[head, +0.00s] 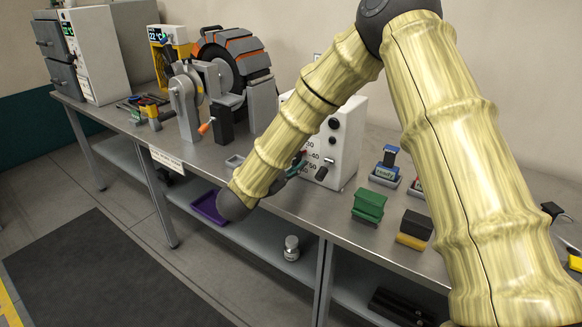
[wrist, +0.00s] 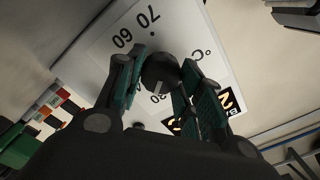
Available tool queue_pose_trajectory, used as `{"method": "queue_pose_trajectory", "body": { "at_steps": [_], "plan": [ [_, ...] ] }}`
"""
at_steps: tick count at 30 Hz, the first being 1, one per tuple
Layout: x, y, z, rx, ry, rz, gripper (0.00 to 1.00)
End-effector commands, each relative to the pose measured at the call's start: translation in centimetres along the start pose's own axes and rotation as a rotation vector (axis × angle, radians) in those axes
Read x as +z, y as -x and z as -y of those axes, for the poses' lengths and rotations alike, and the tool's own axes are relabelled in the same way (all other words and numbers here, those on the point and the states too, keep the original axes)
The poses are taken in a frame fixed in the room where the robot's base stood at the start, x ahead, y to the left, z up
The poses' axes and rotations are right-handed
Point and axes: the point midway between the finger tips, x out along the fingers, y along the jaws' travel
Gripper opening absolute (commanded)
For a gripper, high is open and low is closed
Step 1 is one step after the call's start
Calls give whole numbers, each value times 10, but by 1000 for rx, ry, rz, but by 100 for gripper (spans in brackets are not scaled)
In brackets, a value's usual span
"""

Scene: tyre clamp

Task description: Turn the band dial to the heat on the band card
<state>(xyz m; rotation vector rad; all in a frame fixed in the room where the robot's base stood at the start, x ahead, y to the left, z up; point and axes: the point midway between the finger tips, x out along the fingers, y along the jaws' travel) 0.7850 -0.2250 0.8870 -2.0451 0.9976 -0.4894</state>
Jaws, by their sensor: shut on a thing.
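The white control box (head: 345,135) stands on the bench behind my forearm. Its face has black knobs and printed numbers, partly covered. In the wrist view the dial plate (wrist: 112,62) shows 60, 70 and °C, upside down. My gripper (wrist: 165,60) is shut on the round black dial knob (wrist: 160,72), one finger on each side. A pale pointer line shows on the knob, near digits partly hidden by the fingers. In the head view my gripper (head: 298,166) is at the box's front. I cannot make out which label is the band card.
A tyre in a clamp (head: 238,60) stands left of the box. Green (head: 369,205) and black-yellow (head: 414,229) blocks lie near the bench's front edge on the right.

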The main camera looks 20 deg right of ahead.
Motion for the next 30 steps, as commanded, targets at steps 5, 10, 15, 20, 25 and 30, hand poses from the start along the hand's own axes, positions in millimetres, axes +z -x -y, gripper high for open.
{"method": "queue_pose_trajectory", "body": {
  "at_steps": [5, 10, 15, 20, 25, 30],
  "plan": [
    [2, -1, -4, 1, -158, -3, 13],
    [2, -1, -5, 1, -287, -2, 13],
    [1, -1, -5, 2, -383, -2, 13],
    [1, 0, -4, 1, -444, -2, 13],
    [0, 0, -3, 1, -475, -2, 13],
    [0, 0, -3, 1, -484, -2, 13]
  ]
}}
